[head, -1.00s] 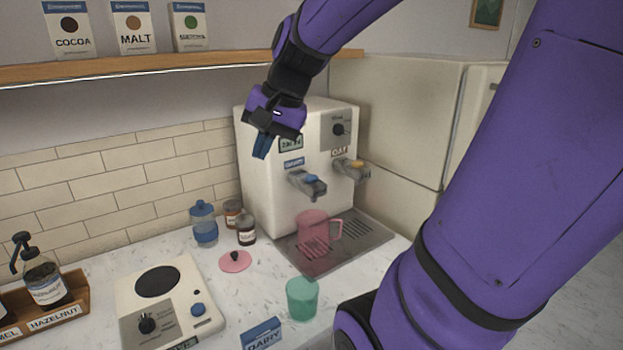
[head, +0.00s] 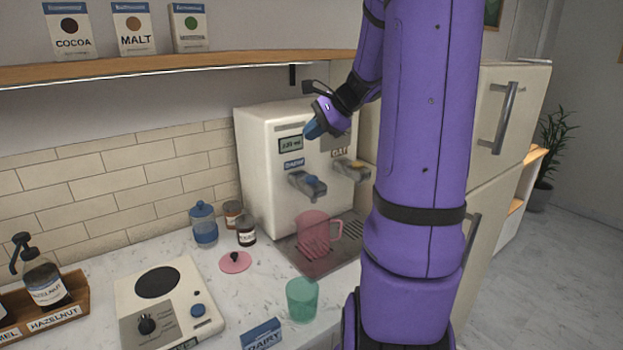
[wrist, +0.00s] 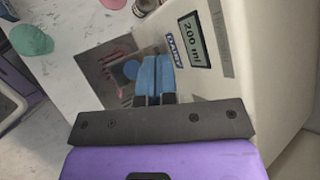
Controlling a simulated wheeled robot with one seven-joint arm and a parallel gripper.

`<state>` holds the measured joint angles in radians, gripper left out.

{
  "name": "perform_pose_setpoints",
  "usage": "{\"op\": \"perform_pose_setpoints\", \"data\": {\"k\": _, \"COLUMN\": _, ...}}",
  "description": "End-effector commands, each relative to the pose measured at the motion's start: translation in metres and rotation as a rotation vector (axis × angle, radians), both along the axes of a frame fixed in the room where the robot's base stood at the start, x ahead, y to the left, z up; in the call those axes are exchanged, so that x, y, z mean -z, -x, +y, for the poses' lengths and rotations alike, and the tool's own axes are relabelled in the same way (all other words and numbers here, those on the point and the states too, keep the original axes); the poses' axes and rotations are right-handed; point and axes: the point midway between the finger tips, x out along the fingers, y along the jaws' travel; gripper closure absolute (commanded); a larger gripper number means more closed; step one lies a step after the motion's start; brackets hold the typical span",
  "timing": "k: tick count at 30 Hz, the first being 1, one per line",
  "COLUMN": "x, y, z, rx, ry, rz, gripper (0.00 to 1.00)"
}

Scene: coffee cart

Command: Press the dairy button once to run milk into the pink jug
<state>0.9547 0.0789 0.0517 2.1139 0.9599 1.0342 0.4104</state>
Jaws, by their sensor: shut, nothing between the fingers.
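The white dispenser (head: 262,185) has a blue dairy button (head: 312,180) on its left spout, under the DAIRY label (head: 294,163). The translucent pink jug (head: 313,236) stands upright on the drip tray (head: 345,250) below that spout. My gripper (head: 311,131) is shut and empty, its blue fingertips high at the dispenser's front, above and apart from the button. The jug is mostly hidden there. The display (wrist: 192,38) reads 200 ml.
An oat spout with an orange button (head: 357,163) is right of the dairy one. A green cup (head: 302,299), a pink lid (head: 235,262) and small jars (head: 246,231) stand on the counter. A shelf (head: 150,69) runs above; a fridge (head: 500,130) stands at right.

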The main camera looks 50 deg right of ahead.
Motion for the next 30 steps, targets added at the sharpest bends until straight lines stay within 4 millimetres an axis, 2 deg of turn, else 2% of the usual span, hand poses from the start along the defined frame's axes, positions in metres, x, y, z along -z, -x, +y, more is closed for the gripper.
{"op": "perform_pose_setpoints", "data": {"k": 8, "x": 0.0, "y": 0.0, "z": 0.0, "rx": -0.001, "ry": 0.001, "rz": 0.001, "gripper": 1.0}}
{"op": "perform_pose_setpoints", "data": {"k": 13, "x": 0.008, "y": 0.0, "z": 0.001, "rx": -0.003, "ry": 0.0, "rz": 0.002, "gripper": 1.0}}
{"op": "perform_pose_setpoints", "data": {"k": 30, "x": 0.073, "y": 0.0, "z": 0.001, "rx": -0.003, "ry": -0.001, "rz": 0.001, "gripper": 1.0}}
